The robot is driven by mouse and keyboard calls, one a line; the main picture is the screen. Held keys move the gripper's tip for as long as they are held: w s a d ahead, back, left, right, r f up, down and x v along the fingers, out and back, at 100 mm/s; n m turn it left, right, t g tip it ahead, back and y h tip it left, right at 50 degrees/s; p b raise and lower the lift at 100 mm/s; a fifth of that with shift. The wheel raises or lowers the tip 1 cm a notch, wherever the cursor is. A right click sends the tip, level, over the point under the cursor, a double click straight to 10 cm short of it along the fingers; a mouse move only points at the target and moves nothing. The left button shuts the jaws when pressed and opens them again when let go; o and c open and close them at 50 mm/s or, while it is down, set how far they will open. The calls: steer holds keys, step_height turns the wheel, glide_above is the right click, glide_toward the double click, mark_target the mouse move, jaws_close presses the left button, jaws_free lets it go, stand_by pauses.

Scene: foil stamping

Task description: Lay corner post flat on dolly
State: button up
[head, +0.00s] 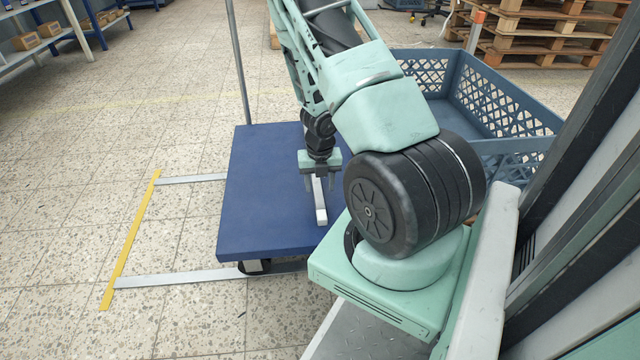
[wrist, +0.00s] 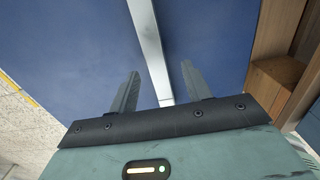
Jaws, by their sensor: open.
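The corner post (head: 320,205) is a pale grey, straight bar. It appears to lie flat on the blue deck of the dolly (head: 262,190), and its near end is close to the deck's front edge. In the wrist view the post (wrist: 150,45) runs away from me across the blue deck (wrist: 80,45). My gripper (head: 319,181) points down over the deck and is open. In the wrist view my gripper (wrist: 160,88) has one finger on each side of the post, with visible gaps. The post's far end is hidden by my gripper in the head view.
A blue-grey lattice crate (head: 500,95) stands right of the dolly. Wooden pieces (wrist: 275,85) show at the right of the wrist view. The dolly's upright pole (head: 238,60) rises at the back. Yellow tape (head: 130,240) and grey strips mark open floor left.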

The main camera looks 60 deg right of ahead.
step_height(320, 180, up, 14)
steer(key=p, duration=0.8)
steer(key=shift+s+a+f, duration=0.2)
steer(key=shift+a, duration=0.25)
steer(key=w+a+r+m+t+h, duration=0.1)
steer(key=w+a+r+m+t, duration=0.2)
steer(key=w+a+r+m, duration=0.55)
steer(key=a+r+m, duration=0.2)
steer(key=a+r, duration=0.2)
steer(key=a, duration=0.6)
steer(key=a+r+m, duration=0.1)
steer(key=a+r, duration=0.3)
steer(key=a, duration=0.6)
steer(key=s+a+r+m+g+y, duration=0.1)
steer(key=s+a+r+m+g, duration=0.15)
steer(key=s+a, duration=0.65)
steer(key=s+a+r+m+g+y, duration=0.1)
steer(key=s+a+r+m, duration=0.3)
steer(key=s+a, duration=0.45)
step_height(320, 180, up, 38)
steer(key=s+d+p, duration=0.2)
steer(key=p, duration=3.6)
steer(key=shift+f, duration=0.15)
